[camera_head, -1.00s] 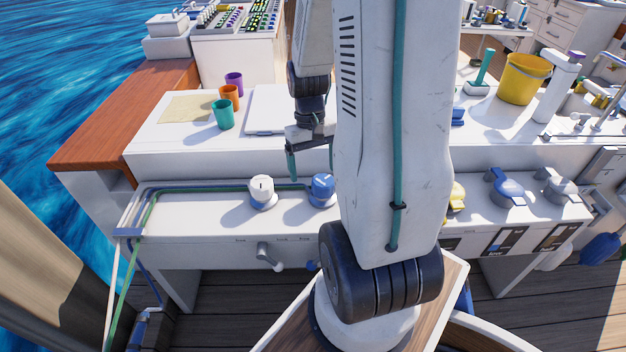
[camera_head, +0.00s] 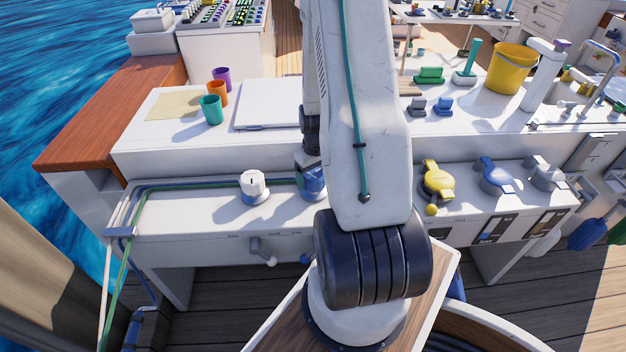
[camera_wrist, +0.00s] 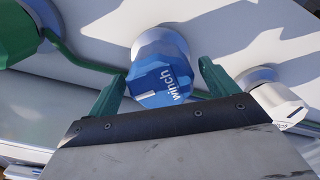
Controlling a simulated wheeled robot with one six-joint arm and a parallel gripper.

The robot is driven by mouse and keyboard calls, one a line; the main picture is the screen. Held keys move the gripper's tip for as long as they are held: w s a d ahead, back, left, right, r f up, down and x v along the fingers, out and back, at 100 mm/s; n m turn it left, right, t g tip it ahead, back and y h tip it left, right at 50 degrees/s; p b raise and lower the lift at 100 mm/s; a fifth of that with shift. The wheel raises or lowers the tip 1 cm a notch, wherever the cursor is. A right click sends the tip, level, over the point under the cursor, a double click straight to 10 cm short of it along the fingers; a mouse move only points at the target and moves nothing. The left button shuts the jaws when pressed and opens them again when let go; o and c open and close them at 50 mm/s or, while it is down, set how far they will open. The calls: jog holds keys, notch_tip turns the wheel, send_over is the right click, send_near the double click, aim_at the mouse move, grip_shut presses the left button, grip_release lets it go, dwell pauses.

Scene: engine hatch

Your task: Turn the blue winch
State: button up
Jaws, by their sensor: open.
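The blue winch (camera_head: 313,187) is a short round drum on the white lower ledge, partly hidden by my arm in the head view. In the wrist view the blue winch (camera_wrist: 158,62) shows its faceted blue top with the white word "winch". My gripper (camera_wrist: 160,72) is open, with one green finger on each side of the winch's near part. I cannot tell whether the fingers touch it. In the head view my gripper is mostly hidden by my arm.
A white winch (camera_head: 254,185) stands close to the left of the blue one. A crank handle (camera_head: 262,250) sticks out of the front panel below. Yellow (camera_head: 437,180) and blue (camera_head: 494,173) lever knobs stand right of my arm. Cups (camera_head: 211,108) stand on the upper counter.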

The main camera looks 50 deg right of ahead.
jog(key=shift+f, duration=0.55)
